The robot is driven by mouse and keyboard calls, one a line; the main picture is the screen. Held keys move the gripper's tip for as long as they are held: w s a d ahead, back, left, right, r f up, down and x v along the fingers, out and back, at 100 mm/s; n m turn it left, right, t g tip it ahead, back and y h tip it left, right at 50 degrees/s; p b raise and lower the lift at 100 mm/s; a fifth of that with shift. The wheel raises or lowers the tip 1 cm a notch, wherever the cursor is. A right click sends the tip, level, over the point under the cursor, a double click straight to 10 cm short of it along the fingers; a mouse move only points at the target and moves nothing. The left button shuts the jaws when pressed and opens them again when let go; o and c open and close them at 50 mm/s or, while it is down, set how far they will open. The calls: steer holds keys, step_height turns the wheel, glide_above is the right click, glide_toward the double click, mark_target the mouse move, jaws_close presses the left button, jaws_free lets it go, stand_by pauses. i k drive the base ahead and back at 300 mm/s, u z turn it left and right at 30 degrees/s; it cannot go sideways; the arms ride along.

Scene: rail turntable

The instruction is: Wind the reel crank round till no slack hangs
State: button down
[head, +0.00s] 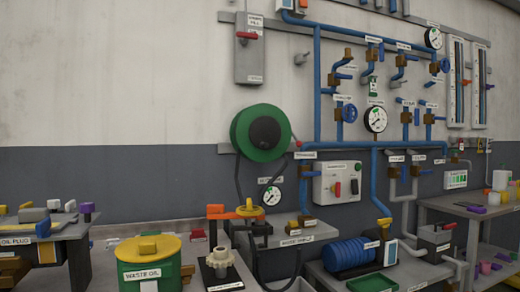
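The green reel (246,132) with a dark hub (265,132) is mounted on the wall left of the blue pipes. A small red knob (298,143) shows at the reel's right edge; it looks like the crank handle, but the crank arm is hard to make out. A black hose (238,178) hangs below the reel, and a dark line of hose also curves low in front of the bench. How the hose parts join is partly hidden. My gripper is not in view.
A yellow-lidded green waste oil drum (140,276) stands at front left. A bench shelf (300,232) with clutter is below the reel. A grey switch box (248,55) with a red lever is above. Blue pipes (317,90) and gauges fill the wall to the right.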

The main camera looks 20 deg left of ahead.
mark_target(265, 132)
steer(key=i, duration=1.35)
steer(key=u, duration=1.25)
steer(key=k, duration=0.6)
steer(key=u, duration=0.2)
